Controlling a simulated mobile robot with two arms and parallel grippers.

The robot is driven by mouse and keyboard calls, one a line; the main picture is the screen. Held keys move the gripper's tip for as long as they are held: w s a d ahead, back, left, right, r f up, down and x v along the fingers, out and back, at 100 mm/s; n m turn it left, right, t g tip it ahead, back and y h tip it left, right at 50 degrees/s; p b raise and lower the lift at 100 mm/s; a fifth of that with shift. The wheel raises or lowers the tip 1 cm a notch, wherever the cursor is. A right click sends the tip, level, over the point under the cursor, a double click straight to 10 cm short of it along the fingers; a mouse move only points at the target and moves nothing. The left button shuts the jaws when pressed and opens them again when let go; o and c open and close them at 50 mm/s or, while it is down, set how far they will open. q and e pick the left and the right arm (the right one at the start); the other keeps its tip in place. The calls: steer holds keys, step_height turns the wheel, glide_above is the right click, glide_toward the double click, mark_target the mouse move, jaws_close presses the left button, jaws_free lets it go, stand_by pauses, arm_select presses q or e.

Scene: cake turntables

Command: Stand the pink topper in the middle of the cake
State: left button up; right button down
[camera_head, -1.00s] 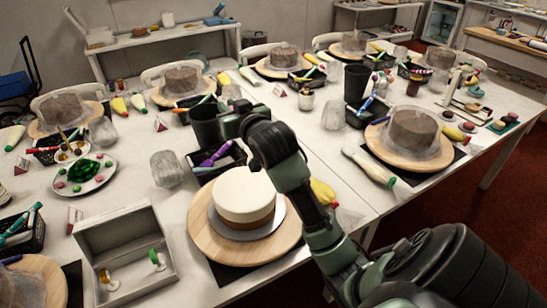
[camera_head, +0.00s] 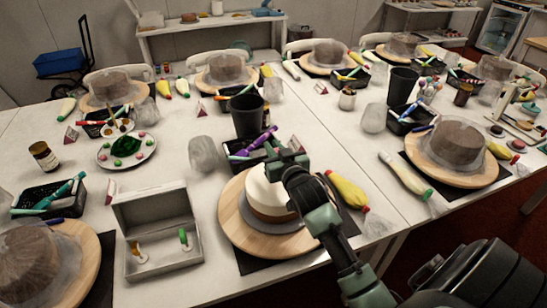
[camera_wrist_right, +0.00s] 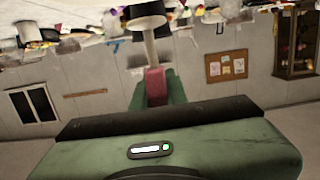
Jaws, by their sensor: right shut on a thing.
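The cake (camera_head: 266,190), white on top and brown below, sits on a silver board on a wooden turntable (camera_head: 238,232) in the head view. My right gripper (camera_head: 285,158) is at the cake's back right and hides part of its top. In the right wrist view my right gripper (camera_wrist_right: 155,95) is shut on the pink topper (camera_wrist_right: 155,82). Its pink part is between the green fingers, and a pale stem leads to a wide white-and-dark end. The topper is hidden in the head view. My left gripper is not in view.
An open white box (camera_head: 160,262) with an orange and a green topper stands left of the turntable. A black cup (camera_head: 246,115), a pen tray and a clear glass (camera_head: 204,154) stand behind the cake. A yellow piping bag (camera_head: 346,190) lies to its right.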

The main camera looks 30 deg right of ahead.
step_height(320, 180, down, 4)
steer(key=shift+r, duration=0.2)
steer(key=shift+f, duration=0.15)
steer(key=shift+f, duration=0.15)
steer(key=c, duration=1.4)
jaws_free()
steer(key=shift+c, duration=0.2)
steer(key=shift+r, duration=0.2)
steer(key=shift+s, duration=0.2)
steer(key=b+v, duration=0.1)
steer(key=v, duration=1)
steer(key=shift+s+a+r, duration=0.1)
steer(key=shift+s+r, duration=0.15)
steer(key=shift+s, duration=0.05)
